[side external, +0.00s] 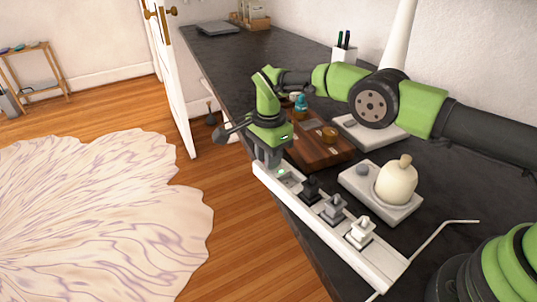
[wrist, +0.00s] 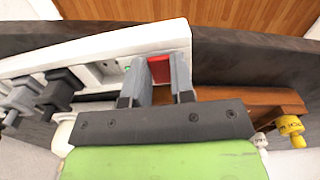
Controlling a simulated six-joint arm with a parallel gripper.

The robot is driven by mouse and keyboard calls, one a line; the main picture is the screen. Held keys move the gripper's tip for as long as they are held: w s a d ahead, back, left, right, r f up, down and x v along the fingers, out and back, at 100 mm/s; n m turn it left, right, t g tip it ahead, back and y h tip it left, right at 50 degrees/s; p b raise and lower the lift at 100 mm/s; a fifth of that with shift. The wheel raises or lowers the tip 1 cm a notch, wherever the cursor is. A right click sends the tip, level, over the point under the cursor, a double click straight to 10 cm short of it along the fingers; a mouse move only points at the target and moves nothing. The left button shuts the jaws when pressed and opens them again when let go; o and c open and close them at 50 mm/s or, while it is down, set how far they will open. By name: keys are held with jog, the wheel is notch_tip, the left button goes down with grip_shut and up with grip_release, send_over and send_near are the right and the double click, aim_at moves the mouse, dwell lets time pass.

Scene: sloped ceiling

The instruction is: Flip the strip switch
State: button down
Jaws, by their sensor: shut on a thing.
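A long white power strip (side external: 318,232) lies along the front edge of the dark counter; it also crosses the wrist view (wrist: 150,43). Its red switch (wrist: 160,69) sits at one end, between my gripper's fingers. In the side external view the switch is hidden by my gripper (side external: 271,164), which is over the strip's far end, pointing down. In the wrist view my gripper (wrist: 161,72) has one grey finger on each side of the switch and is shut on it. A small green light (side external: 282,173) shows on the strip beside the gripper.
Black (side external: 311,190), grey (side external: 333,208) and white (side external: 360,232) plugs stand up from the strip. A wooden board (side external: 320,152) with small jars lies behind my gripper. A cream round jar (side external: 396,183) stands on a pale base to the right. The floor lies beyond the counter edge.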

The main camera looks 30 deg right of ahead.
jog(key=shift+d+y, duration=0.25)
jog(key=shift+y, duration=0.75)
jog(key=c, duration=1)
grip_release()
jog(key=shift+o, duration=0.2)
jog(key=shift+r, duration=0.15)
notch_tip(320, 180, up, 10)
jog(key=d, duration=0.1)
jog(key=shift+w+d+f, duration=0.15)
jog(key=shift+d+f, duration=0.05)
jog(key=shift+d, duration=0.2)
